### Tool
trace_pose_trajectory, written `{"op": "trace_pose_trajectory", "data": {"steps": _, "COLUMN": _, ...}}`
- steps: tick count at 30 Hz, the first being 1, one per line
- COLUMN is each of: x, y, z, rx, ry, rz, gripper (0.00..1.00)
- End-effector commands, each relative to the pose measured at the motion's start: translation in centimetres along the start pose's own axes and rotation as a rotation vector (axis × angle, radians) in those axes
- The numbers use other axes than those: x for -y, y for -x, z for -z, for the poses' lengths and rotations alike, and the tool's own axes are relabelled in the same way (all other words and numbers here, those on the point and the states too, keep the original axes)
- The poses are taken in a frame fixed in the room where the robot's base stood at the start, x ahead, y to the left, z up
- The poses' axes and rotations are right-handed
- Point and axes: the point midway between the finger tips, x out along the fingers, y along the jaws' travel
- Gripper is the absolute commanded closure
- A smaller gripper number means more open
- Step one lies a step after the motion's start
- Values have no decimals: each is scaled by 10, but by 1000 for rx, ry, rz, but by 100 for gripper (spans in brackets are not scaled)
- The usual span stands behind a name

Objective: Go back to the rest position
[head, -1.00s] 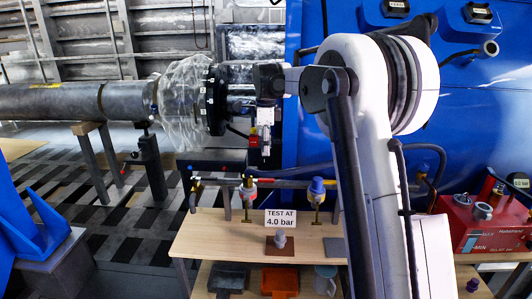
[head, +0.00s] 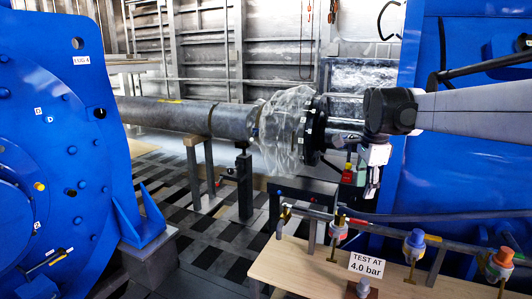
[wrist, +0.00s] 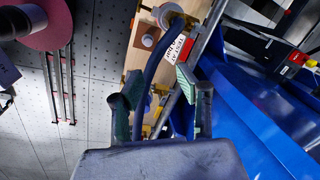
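My gripper (head: 371,188) hangs at the end of my arm in the head view, small and pointing down, right of the shaft flange and above the pipe with valves. In the wrist view my gripper (wrist: 161,100) has its two greenish fingers spread apart. No held object shows between them. A dark blue hose and part of the bench show beyond the fingers. The task names no other object.
A wooden bench (head: 290,270) with a "TEST AT 4.0 bar" sign (head: 367,264) and a valved pipe (head: 455,243) lies below my gripper. A plastic-wrapped shaft flange (head: 285,125) is to its left. Blue housings stand at far left (head: 60,130) and right (head: 455,175).

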Motion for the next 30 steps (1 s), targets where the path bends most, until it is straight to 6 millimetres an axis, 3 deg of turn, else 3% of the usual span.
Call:
{"op": "trace_pose_trajectory", "data": {"steps": 6, "x": -55, "y": 21, "z": -23, "rx": -20, "ry": 257, "rz": 78, "gripper": 66}}
{"op": "trace_pose_trajectory", "data": {"steps": 15, "x": -132, "y": 30, "z": -50, "rx": -76, "ry": 616, "rz": 179, "gripper": 66}}
{"op": "trace_pose_trajectory", "data": {"steps": 23, "x": -201, "y": 21, "z": -71, "rx": -152, "ry": 922, "rz": 257, "gripper": 66}}
{"op": "trace_pose_trajectory", "data": {"steps": 30, "x": -262, "y": -1, "z": -87, "rx": -244, "ry": 1199, "rz": 317, "gripper": 66}}
